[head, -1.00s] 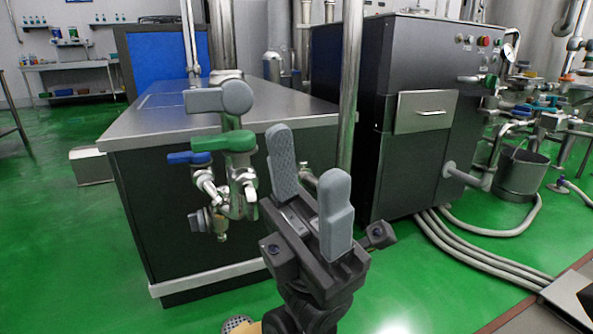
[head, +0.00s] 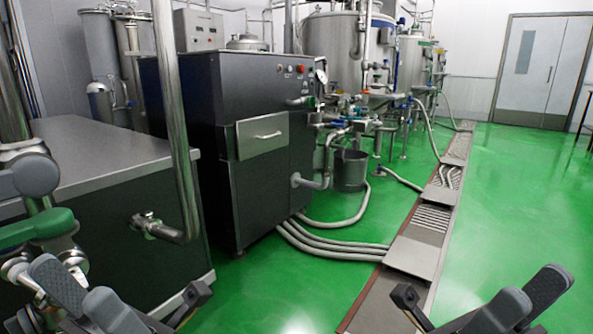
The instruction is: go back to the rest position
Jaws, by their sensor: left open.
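My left gripper (head: 78,284) is at the lower left of the head view. Its two grey fingers are apart with nothing between them. It shows in front of the dark steel-topped cabinet, just right of and below a valve with a green handle (head: 38,228). I cannot tell how far it is from the valve. My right gripper (head: 527,297) is at the lower right, partly cut off by the bottom edge. Its grey fingers look apart and empty, over green floor.
The cabinet (head: 95,160) stands at the left with a vertical pipe (head: 170,110) before it. A black machine (head: 225,150) stands behind, with hoses (head: 325,245) running to a floor drain (head: 412,255). The right floor is clear.

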